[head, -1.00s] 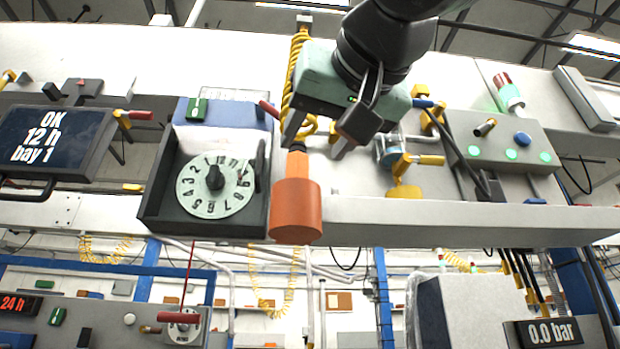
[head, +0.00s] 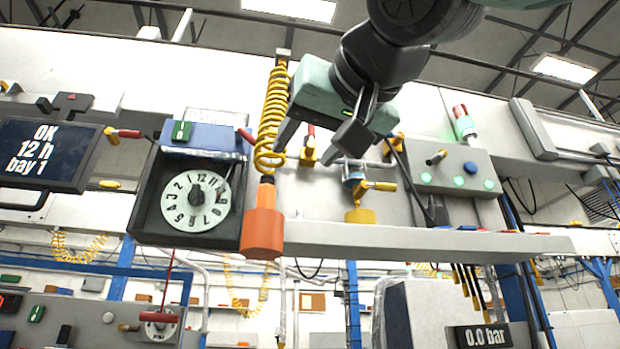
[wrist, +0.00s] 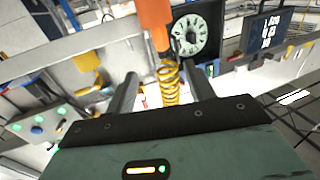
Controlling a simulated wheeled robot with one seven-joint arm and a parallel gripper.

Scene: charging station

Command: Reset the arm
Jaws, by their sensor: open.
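My gripper (head: 312,150) is open and empty in the head view, in front of the upper part of the station wall. An orange tool (head: 262,222) hangs upright from a yellow coiled cable (head: 272,118), just left of and below my gripper, apart from its left finger. In the wrist view my two fingers (wrist: 164,92) are spread wide. The yellow coil (wrist: 169,85) and orange tool (wrist: 154,26) show beyond the gap between them. I cannot tell the depth between fingers and coil.
A dial box (head: 196,202) stands left of the tool, with a screen (head: 42,152) reading "OK 12 h bay 1" farther left. A button panel (head: 452,172) is at the right. A grey ledge (head: 420,240) runs below. A display (head: 484,336) reads "0.0 bar".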

